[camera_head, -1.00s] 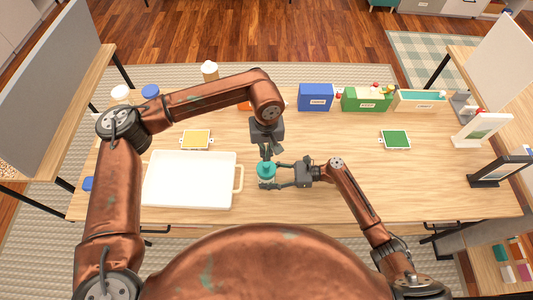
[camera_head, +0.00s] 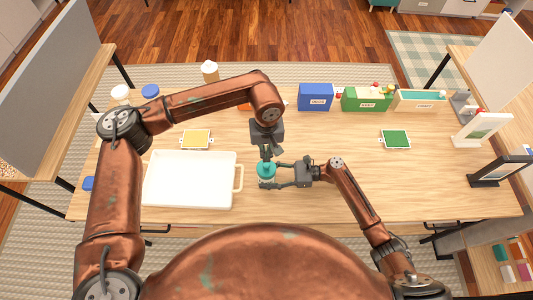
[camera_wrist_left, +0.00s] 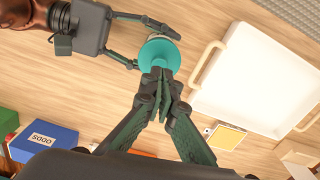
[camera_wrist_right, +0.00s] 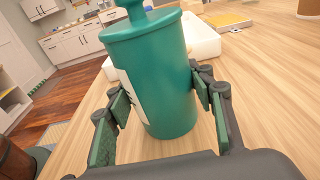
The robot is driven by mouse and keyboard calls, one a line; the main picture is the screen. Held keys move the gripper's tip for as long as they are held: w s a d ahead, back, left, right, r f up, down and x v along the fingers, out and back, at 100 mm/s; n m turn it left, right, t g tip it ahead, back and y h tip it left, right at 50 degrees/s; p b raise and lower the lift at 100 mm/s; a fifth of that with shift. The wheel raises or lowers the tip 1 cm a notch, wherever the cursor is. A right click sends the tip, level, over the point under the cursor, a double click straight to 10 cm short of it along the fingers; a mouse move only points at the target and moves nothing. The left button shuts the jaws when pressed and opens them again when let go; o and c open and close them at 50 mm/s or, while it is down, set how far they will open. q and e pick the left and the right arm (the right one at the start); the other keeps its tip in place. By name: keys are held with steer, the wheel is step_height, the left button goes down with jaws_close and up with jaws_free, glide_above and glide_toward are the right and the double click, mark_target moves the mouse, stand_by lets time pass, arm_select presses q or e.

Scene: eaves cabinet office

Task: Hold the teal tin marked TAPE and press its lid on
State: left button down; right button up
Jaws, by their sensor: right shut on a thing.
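The teal tin (camera_head: 266,182) stands upright on the desk, left of my right gripper (camera_head: 278,184). In the right wrist view the tin (camera_wrist_right: 165,90) sits between that gripper's fingers (camera_wrist_right: 160,108), which are shut on it. Its pale label shows edge-on, and I cannot read it. The teal lid (camera_wrist_right: 140,24) with its knob is on top of the tin, level as far as I see. My left gripper (camera_head: 266,156) points down just above the lid. In the left wrist view its fingertips (camera_wrist_left: 158,75) are together over the lid (camera_wrist_left: 160,54), hiding the knob; I cannot tell whether they touch.
A white tray (camera_head: 239,190) with wooden handles is close on the left. A yellow card (camera_head: 196,140) lies behind it, and a green one (camera_head: 396,139) at right. Blue (camera_head: 316,98) and green (camera_head: 364,101) boxes stand at the back. The desk right of my right gripper is mostly clear.

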mark_target(266, 165)
arm_select(q)
steer(key=shift+f, duration=0.65)
steer(key=shift+f, duration=1.05)
steer(key=shift+f, duration=0.35)
steer(key=shift+f, duration=0.15)
steer(key=shift+r, duration=3.55)
arm_select(e)
steer(key=o, duration=1.6)
steer(key=shift+c, duration=0.2)
